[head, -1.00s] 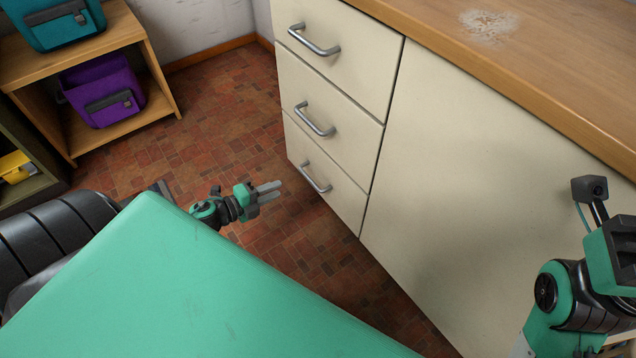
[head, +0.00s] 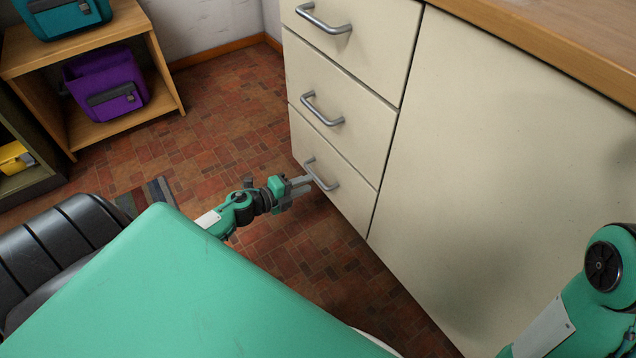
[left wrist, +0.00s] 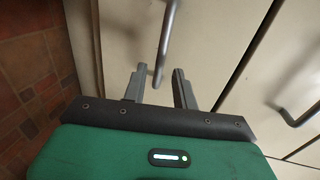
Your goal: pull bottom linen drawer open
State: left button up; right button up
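The bottom linen drawer (head: 345,197) is the lowest of three cream drawers, and its front looks flush with the cabinet. Its grey bar handle (head: 320,177) also shows in the left wrist view (left wrist: 165,45). My left gripper (head: 304,186) is at this handle. In the left wrist view its two fingers (left wrist: 160,82) are apart, with the handle's end between or just beyond their tips. I cannot tell whether they touch it. My right arm shows at the right edge of the head view, but its gripper is out of view.
The middle drawer's handle (head: 321,108) and top drawer's handle (head: 323,18) are above. A large cream panel (head: 480,180) is to the right, under a wooden counter (head: 560,45). A wooden shelf (head: 160,100) holds a purple bag (head: 105,85). Tiled floor (head: 220,120) is clear before the drawers.

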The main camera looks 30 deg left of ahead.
aim_at(318, 178)
pick_arm(q)
jog(key=shift+b+x, duration=0.75)
jog(key=shift+x, duration=1.95)
grip_shut()
